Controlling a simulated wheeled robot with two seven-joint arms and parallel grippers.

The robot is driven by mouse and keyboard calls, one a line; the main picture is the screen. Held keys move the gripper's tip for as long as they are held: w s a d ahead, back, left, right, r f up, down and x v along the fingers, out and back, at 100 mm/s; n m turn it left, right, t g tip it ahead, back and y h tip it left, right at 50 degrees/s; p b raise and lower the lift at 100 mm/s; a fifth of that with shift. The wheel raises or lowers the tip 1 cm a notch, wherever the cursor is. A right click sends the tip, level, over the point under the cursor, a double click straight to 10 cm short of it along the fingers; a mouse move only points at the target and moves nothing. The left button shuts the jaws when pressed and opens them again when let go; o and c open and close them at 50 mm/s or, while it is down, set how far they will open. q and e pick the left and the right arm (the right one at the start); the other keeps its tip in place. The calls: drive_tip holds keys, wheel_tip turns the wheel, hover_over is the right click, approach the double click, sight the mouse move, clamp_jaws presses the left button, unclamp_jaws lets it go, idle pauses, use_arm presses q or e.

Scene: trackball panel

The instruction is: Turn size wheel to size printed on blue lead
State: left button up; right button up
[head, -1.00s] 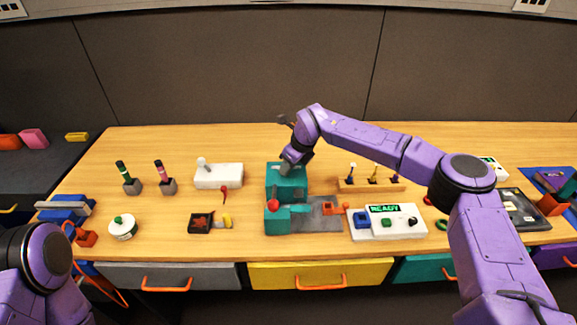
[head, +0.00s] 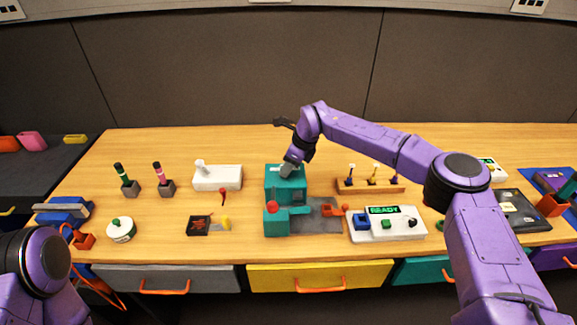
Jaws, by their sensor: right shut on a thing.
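My right gripper (head: 287,171) reaches down onto the top of the teal block machine (head: 275,222) at the middle of the table. It is shut on a small part there, and the fingers hide that part. A pale piece shows beside the fingers. I cannot make out a size wheel or any printed size. No blue lead can be told for certain; small leads with coloured tips stand in a wooden rack (head: 385,188) to the right. A red knob (head: 271,206) sits on the machine's front. My left arm shows at the lower left, its gripper out of view.
A white box (head: 217,179), a dark tray (head: 198,226) and two marker-like tools stand to the left. Drawers with orange handles line the front edge. Bare table lies behind the machine.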

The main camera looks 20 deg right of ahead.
drive_tip(key=o, duration=1.1)
drive_tip(key=shift+a, duration=0.1)
drive_tip(key=shift+c, duration=0.2)
drive_tip(key=b+v, duration=0.2)
drive_tip(key=v, duration=0.8)
drive_tip(key=shift+r+b, duration=0.2)
drive_tip(key=shift+b, duration=0.15)
